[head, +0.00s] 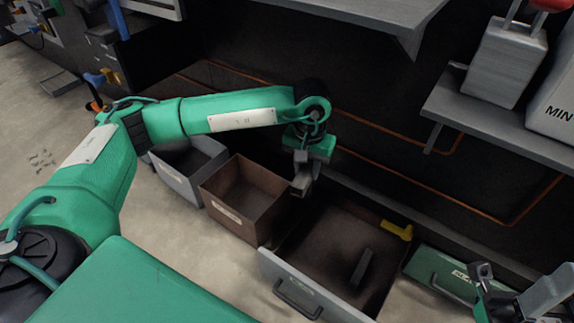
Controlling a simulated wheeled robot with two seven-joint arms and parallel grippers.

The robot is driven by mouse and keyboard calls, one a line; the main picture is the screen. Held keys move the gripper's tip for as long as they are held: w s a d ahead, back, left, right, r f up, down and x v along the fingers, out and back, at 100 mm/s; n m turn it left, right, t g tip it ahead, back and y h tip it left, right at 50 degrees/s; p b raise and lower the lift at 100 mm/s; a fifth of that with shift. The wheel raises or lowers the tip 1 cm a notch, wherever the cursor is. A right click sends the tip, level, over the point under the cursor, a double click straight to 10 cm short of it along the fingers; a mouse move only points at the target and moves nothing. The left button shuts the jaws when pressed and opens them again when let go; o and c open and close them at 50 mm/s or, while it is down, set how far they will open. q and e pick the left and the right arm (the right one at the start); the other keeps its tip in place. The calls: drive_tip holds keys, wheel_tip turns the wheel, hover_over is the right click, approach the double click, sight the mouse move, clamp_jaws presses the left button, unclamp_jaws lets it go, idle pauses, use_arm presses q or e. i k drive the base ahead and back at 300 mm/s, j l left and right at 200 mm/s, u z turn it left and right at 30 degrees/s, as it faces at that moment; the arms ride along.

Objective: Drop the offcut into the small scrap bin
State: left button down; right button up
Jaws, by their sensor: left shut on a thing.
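My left gripper (301,187) points down by the right rim of a brown open bin (222,217). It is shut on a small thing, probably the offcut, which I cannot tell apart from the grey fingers. The brown bin has a pale label too small to read and looks empty. A grey open bin (176,183) stands to its left. I cannot tell by label which is the small scrap bin. My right gripper (515,291) is at the bottom right corner, partly cut off, its fingers apart with nothing seen between them.
An open drawer (317,293) with a grey handled front holds a dark bar (361,268). A yellow piece (397,230) sits at its right edge. A green labelled box (440,269) is further right. A shelf (490,118) with a grey block (505,65) overhangs the right.

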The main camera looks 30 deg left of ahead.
sight(245, 210)
drive_tip(key=i+l+u, duration=0.15)
drive_tip(key=l, duration=0.15)
drive_tip(key=i+l+u, duration=0.2)
drive_tip(key=k+l+u, duration=0.1)
drive_tip(key=u, duration=1.15)
